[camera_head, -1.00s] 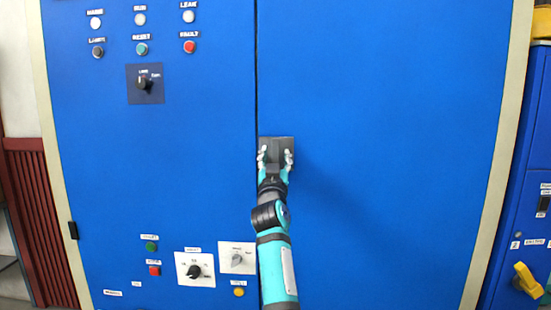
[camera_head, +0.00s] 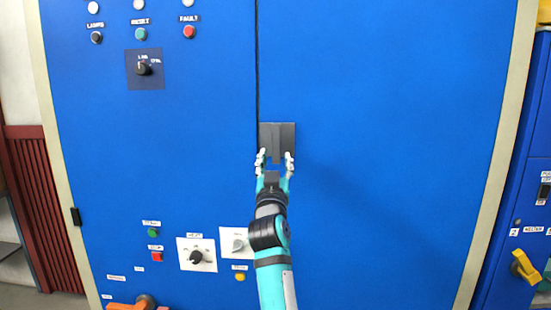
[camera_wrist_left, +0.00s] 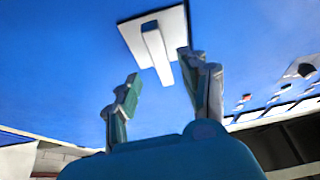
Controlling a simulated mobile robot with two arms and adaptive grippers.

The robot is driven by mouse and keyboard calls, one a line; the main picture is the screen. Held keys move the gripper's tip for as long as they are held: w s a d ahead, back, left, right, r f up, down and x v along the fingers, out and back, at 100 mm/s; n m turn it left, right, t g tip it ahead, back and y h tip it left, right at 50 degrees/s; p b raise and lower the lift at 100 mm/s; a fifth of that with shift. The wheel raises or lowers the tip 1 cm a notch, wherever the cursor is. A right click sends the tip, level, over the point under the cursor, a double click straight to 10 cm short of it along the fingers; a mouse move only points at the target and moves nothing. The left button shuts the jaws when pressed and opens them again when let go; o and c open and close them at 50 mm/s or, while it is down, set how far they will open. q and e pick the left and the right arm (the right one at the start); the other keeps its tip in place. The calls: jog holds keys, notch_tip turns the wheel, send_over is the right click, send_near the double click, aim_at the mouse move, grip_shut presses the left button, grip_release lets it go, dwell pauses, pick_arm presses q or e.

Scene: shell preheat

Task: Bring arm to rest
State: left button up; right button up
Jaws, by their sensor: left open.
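My left gripper (camera_head: 274,163) is open and empty in the head view, just below a dark latch plate with a raised handle (camera_head: 277,140) on the blue cabinet. Its two fingers stand apart, with the lower end of the handle between or just beyond their tips; contact cannot be told. In the left wrist view the open fingers (camera_wrist_left: 160,85) point toward the pale-looking plate and handle (camera_wrist_left: 155,45), with a gap visible. My left arm comes up from the bottom of the head view. My right gripper is not in view.
The blue cabinet door (camera_head: 400,150) is closed and flat to the right. Its left panel carries a dark rotary switch (camera_head: 143,69), a white-plated selector knob (camera_head: 196,256) and several buttons. An orange handle (camera_head: 130,303) shows at the bottom left. A yellow handle (camera_head: 525,266) is on the right-hand cabinet.

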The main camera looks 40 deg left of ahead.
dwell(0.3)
